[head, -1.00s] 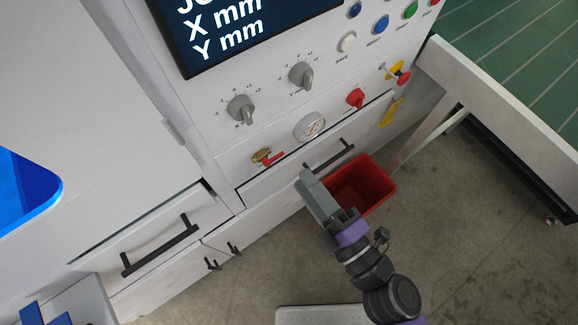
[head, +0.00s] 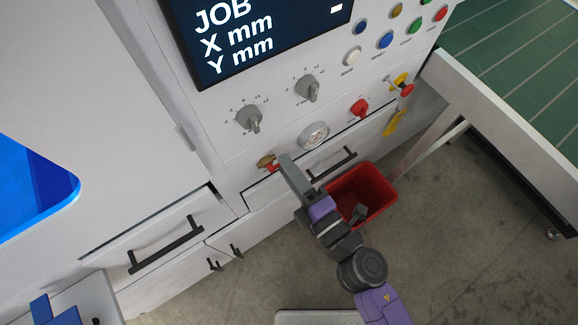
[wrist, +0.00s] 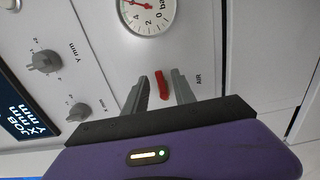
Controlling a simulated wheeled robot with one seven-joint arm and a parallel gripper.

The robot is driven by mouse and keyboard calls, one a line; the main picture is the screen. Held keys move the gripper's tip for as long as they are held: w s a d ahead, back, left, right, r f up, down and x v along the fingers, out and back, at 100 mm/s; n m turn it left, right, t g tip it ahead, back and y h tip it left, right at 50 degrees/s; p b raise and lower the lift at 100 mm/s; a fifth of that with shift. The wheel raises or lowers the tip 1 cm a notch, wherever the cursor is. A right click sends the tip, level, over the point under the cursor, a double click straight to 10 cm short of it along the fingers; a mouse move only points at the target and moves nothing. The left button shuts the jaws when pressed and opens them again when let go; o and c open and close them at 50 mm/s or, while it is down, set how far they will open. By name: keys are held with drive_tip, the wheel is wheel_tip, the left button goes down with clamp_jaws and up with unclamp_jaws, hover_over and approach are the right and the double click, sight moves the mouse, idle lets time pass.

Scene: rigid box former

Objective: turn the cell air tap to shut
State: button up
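The cell air tap is brass with a red lever and sits low on the white panel. In the head view its brass body (head: 265,161) shows just left of my gripper (head: 284,160), which hides part of the lever. In the wrist view the red lever (wrist: 161,85) stands between the two grey fingers of my gripper (wrist: 160,75). The fingers are apart, with a gap on each side of the lever. The label AIR is beside the right finger. The brass body is not clearly visible in the wrist view.
A pressure gauge (head: 314,135) is close to the tap. Grey knobs (head: 249,119) and a red switch (head: 360,108) are above on the panel. A drawer handle (head: 335,163) is at the right, and a red bin (head: 368,191) stands on the floor below.

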clamp_jaws()
drive_tip(key=shift+m, duration=0.3)
drive_tip(key=m, duration=0.1)
drive_tip(key=m+p, duration=0.1)
drive_tip(key=shift+f+m, duration=0.35)
drive_tip(key=shift+m, duration=0.05)
drive_tip(key=m, duration=0.1)
drive_tip(key=m+p, duration=0.1)
drive_tip(key=m, duration=0.1)
drive_tip(key=shift+s+a+f+m+p, duration=0.15)
drive_tip(key=shift+a+f+m+p, duration=0.15)
drive_tip(key=shift+f+p, duration=0.1)
drive_tip(key=shift+s+a+f+m+p, duration=0.2)
drive_tip(key=shift+a+f+m+p, duration=0.15)
drive_tip(key=shift+m, duration=1.45)
drive_tip(key=shift+s+a+f+m+p, duration=0.1)
drive_tip(key=shift+s+a+m+p, duration=0.3)
drive_tip(key=shift+m, duration=1.4)
drive_tip(key=shift+s+a+f+m+p, duration=0.1)
drive_tip(key=shift+f+m+p, duration=0.3)
drive_tip(key=shift+m, duration=1.4)
drive_tip(key=shift+r, duration=0.15)
